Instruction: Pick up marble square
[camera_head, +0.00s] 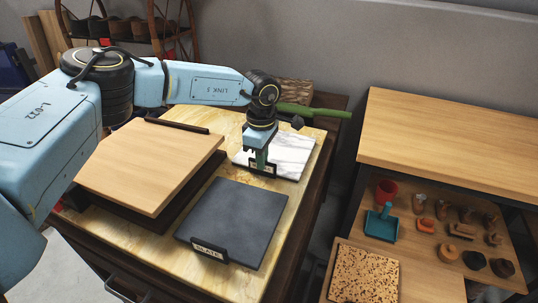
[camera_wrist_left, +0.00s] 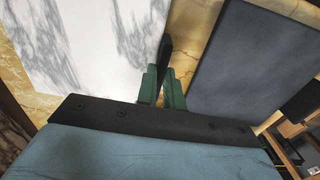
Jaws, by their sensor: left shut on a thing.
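The marble square (camera_head: 283,150), white with grey veins, lies flat on the yellowish stone top. In the left wrist view it fills the upper left (camera_wrist_left: 85,45). A black label stand (camera_head: 264,170) is at its front edge. My left gripper (camera_head: 262,163) points down at that edge, its green fingers (camera_wrist_left: 163,88) shut on the thin black label stand (camera_wrist_left: 165,55). The fingers are beside the marble, not around it; whether they touch it I cannot tell. My right gripper is not in view.
A dark slate square (camera_head: 235,215) with a black label stand (camera_head: 208,248) lies in front. A wooden board (camera_head: 150,163) is at the left, under my arm. A long green object (camera_head: 315,110) is behind the marble. At the right, a wooden bench (camera_head: 460,140) stands above several small items.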

